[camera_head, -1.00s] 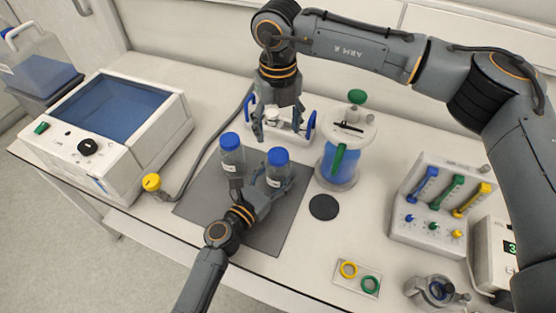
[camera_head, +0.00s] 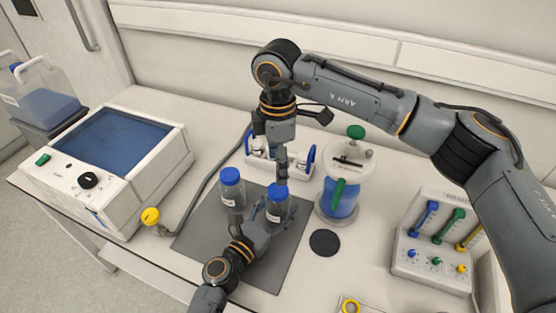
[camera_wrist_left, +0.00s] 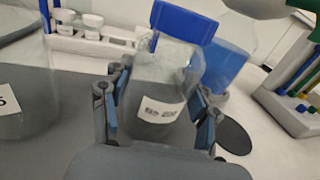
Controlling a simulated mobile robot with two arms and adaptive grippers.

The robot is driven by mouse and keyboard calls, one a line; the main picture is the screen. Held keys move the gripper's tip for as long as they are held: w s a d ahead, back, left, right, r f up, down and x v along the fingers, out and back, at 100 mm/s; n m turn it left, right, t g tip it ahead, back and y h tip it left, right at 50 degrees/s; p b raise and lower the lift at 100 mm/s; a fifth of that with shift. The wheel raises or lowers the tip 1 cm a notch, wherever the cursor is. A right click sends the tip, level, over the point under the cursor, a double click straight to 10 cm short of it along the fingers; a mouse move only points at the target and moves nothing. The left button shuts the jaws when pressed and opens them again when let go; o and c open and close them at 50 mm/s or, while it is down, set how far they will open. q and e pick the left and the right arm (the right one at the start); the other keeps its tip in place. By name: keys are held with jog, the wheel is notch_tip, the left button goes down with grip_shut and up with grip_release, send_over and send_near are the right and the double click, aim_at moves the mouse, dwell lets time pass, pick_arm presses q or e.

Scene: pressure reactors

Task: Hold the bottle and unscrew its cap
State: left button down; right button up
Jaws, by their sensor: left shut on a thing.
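Two clear bottles with blue caps stand on the grey mat (camera_head: 212,238). My left gripper (camera_head: 266,215) is shut on the right-hand bottle (camera_head: 277,212), which also shows in the left wrist view (camera_wrist_left: 160,90) with blue finger pads on both sides of its body. That bottle's blue cap (camera_head: 278,191) is on it. The other bottle (camera_head: 231,190) stands apart to the left. My right gripper (camera_head: 283,165) points down just above the held bottle's cap. It is seen edge-on, so its opening and any contact with the cap are unclear.
A white rack (camera_head: 300,168) with blue handles stands behind the bottles. A blue-filled vessel (camera_head: 340,195) with green fittings is close on the right, near a black disc (camera_head: 324,242). A box with a blue top (camera_head: 110,150) is at left, a valve panel (camera_head: 432,262) at right.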

aim_at(278, 189)
jog(key=shift+f+m, duration=0.1)
jog(key=shift+m, duration=1)
jog(key=shift+f, duration=3.9)
